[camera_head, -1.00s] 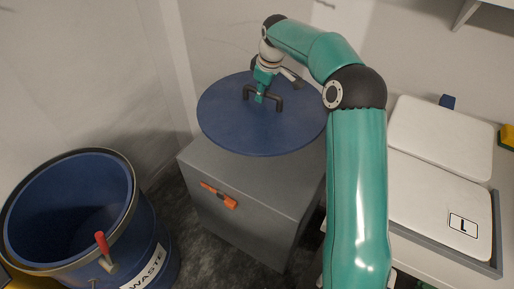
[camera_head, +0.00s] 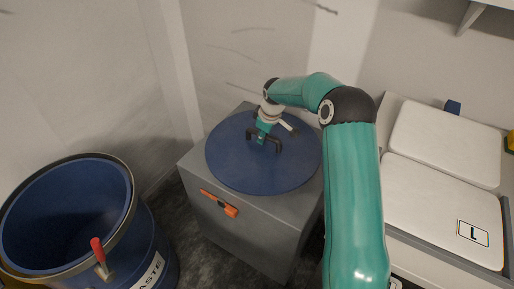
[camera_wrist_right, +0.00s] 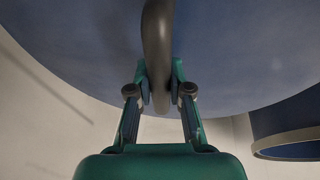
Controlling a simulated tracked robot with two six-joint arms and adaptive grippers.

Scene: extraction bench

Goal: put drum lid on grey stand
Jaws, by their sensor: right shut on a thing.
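The drum lid (camera_head: 262,172) is a round blue disc with a dark arched handle (camera_head: 277,140) on top. It lies over the top of the grey stand (camera_head: 245,228), roughly level. I cannot tell whether it touches the stand's top. My right gripper (camera_head: 262,138) is shut on the lid's handle. The right wrist view shows the fingers (camera_wrist_right: 160,98) on either side of the dark handle bar (camera_wrist_right: 157,50), with the blue lid filling the upper part. My left gripper is not in view.
An open blue waste drum (camera_head: 75,215) with a red-handled clamp (camera_head: 97,247) stands at the left. A bench at the right carries white panels (camera_head: 440,205), one marked L. A wall is close behind the stand.

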